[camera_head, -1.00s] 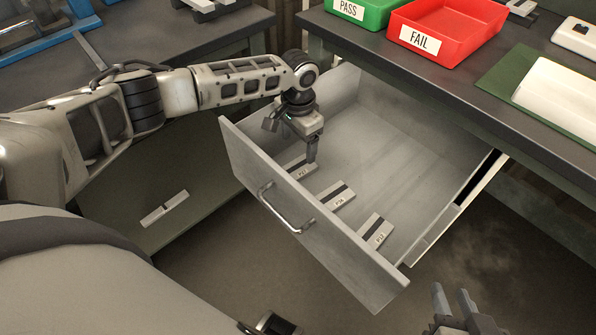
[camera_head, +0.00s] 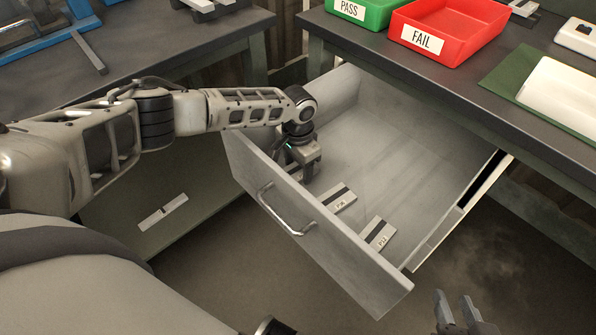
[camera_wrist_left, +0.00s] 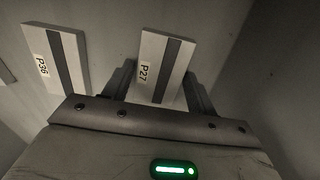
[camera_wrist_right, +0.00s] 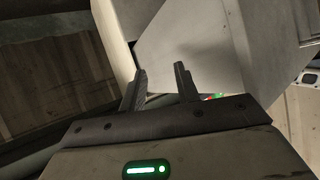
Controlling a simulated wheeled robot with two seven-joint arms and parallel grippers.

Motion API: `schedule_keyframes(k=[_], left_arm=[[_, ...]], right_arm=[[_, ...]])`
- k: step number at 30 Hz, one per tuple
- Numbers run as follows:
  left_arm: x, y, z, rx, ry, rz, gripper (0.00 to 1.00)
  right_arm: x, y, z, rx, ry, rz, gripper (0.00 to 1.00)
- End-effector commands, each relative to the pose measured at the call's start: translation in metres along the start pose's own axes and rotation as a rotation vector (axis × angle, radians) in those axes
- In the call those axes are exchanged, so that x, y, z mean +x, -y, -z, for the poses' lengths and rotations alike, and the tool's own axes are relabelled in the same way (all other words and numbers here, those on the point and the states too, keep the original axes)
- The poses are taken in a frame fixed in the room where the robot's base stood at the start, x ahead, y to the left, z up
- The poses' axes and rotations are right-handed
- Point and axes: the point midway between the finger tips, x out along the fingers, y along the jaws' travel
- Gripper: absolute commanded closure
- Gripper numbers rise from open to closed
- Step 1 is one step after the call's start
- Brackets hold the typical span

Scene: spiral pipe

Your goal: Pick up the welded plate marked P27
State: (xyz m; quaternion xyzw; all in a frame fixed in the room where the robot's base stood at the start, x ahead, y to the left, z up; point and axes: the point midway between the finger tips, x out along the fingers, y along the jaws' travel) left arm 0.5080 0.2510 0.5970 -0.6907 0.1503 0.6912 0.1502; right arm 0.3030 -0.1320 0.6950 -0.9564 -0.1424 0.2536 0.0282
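The plate marked P27 (camera_wrist_left: 160,68) is light grey with a dark stripe and lies on the drawer floor in the left wrist view. My left gripper (camera_wrist_left: 158,92) is open, with one finger on each side of the plate's near part. I cannot tell whether the fingers touch it. In the head view my left gripper (camera_head: 305,175) is down inside the drawer by its front panel and hides P27. My right gripper (camera_head: 458,312) is open and empty outside the drawer; its two spread fingers also show in the right wrist view (camera_wrist_right: 160,85).
The open drawer (camera_head: 400,130) also holds a plate marked P36 (camera_wrist_left: 55,60), beside P27, and another similar plate (camera_head: 377,233). The drawer's front panel (camera_head: 330,240) is close to my left gripper. A green PASS bin (camera_head: 365,12) and red FAIL bin (camera_head: 450,25) stand on the bench above.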

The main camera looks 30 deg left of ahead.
Motion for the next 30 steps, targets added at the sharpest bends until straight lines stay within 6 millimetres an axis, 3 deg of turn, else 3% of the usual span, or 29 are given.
schedule_keyframes(k=[1, 5, 14, 30], left_arm=[[0.0, 0.0, 0.0, 0.0, 0.0, 0.0, 0.57], [0.0, 0.0, 0.0, 0.0, 0.0, 0.0, 0.93], [-0.007, 0.001, 0.002, -0.001, -0.004, 0.0, 0.94], [-0.094, 0.0, 0.002, 0.0, -0.006, 0.0, 0.94]], right_arm=[[0.0, 0.0, 0.0, 0.0, 0.001, 0.0, 0.68], [0.0, 0.0, 0.0, 0.0, 0.0, 0.001, 0.68], [-0.001, 0.001, 0.002, 0.001, 0.0, 0.001, 0.68], [-0.003, 0.001, 0.012, 0.02, 0.014, -0.005, 0.68]])
